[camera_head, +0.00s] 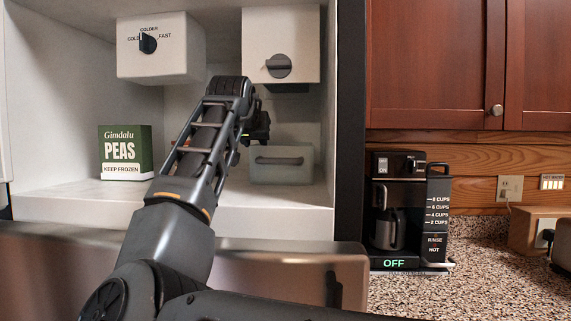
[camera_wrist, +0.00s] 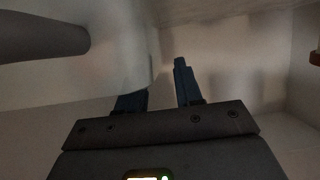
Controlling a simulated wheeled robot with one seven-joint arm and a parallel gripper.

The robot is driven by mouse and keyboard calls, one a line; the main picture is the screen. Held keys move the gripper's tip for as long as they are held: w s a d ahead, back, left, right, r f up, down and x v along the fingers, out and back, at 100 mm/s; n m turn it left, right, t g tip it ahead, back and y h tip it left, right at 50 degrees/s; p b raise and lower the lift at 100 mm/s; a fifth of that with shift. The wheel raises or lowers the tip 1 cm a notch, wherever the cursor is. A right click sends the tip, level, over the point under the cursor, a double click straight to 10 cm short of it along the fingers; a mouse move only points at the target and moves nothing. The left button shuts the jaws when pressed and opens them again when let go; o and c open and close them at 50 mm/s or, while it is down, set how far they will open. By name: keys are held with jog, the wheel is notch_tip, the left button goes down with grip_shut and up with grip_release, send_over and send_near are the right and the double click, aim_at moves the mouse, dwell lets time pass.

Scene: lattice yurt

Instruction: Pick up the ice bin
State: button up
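The ice bin appears to be the small pale grey bin (camera_head: 283,174) with a bar handle on its front, on the freezer floor under the right-hand dial box. My gripper (camera_head: 262,128) is above and just left of its top edge, partly hidden by my arm. In the wrist view, a pale bin wall (camera_wrist: 105,72) with a dark rounded handle fills the upper left. My fingers (camera_wrist: 157,92) are apart, with a gap between them. The left fingertip is hidden by the bin wall; the right finger is clear of it. I cannot tell whether they touch the bin.
A green peas box (camera_head: 125,152) stands on the freezer floor at left. Two white dial boxes, left (camera_head: 160,48) and right (camera_head: 281,40), hang above, limiting height. The freezer's dark right edge is close to the bin. A coffee maker (camera_head: 397,213) stands on the counter outside.

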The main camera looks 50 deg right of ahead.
jog(key=shift+x, duration=1.1)
grip_shut()
jog(key=shift+r, duration=0.1)
dwell(0.5)
